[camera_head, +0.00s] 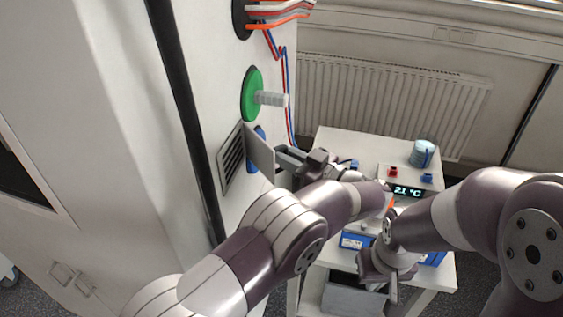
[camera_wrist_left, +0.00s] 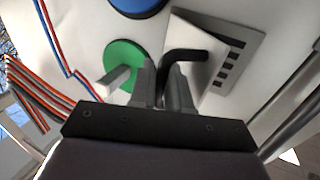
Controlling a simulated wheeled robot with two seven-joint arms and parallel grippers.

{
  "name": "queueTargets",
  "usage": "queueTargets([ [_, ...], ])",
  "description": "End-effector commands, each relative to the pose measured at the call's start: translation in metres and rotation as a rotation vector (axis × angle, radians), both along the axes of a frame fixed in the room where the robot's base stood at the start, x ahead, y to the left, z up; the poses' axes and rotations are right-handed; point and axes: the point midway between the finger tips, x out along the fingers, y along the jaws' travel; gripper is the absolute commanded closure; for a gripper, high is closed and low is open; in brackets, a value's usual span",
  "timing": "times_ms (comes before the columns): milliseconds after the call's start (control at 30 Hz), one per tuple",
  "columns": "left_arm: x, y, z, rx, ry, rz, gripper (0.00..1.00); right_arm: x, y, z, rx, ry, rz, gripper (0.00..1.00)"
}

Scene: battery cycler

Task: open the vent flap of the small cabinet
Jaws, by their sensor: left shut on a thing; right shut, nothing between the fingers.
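The small cabinet (camera_head: 217,87) stands at the left in the head view. Its vent flap (camera_head: 261,151) stands out from the cabinet's face at an angle, and the slotted vent grille (camera_head: 232,160) shows beside it. In the left wrist view the pale flap (camera_wrist_left: 199,38) carries a black bent handle (camera_wrist_left: 184,54), with the grille (camera_wrist_left: 232,62) to its right. My left gripper (camera_wrist_left: 163,79) is shut on this handle; it also shows in the head view (camera_head: 283,154). My right gripper (camera_head: 380,281) is shut and empty, low in front of the table, away from the flap.
Red and blue cables (camera_head: 284,70) run down the cabinet. A white table (camera_head: 345,143) holds a device with a display (camera_head: 407,191) and a light-blue cylinder (camera_head: 423,153).

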Motion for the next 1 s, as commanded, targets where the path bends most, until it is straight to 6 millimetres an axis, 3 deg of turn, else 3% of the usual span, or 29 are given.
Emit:
queueTargets([
  [800, 0.0109, -0.0053, 0.0042, -0.002, -0.008, -0.002, 1.00, 0.0000, 0.0000, -0.0035, 0.000, 0.000, 0.000, 1.00],
  [833, 0.0109, -0.0053, 0.0042, -0.002, -0.008, -0.002, 0.73, 0.0000, 0.0000, -0.0035, 0.000, 0.000, 0.000, 1.00],
  [867, 0.0109, -0.0053, 0.0041, -0.003, -0.008, -0.002, 0.69, 0.0000, 0.0000, -0.0035, 0.000, 0.000, 0.000, 1.00],
  [1000, 0.0107, -0.0052, 0.0028, -0.002, -0.006, -0.002, 0.69, -0.0001, 0.0000, -0.0036, 0.000, 0.000, 0.000, 1.00],
])
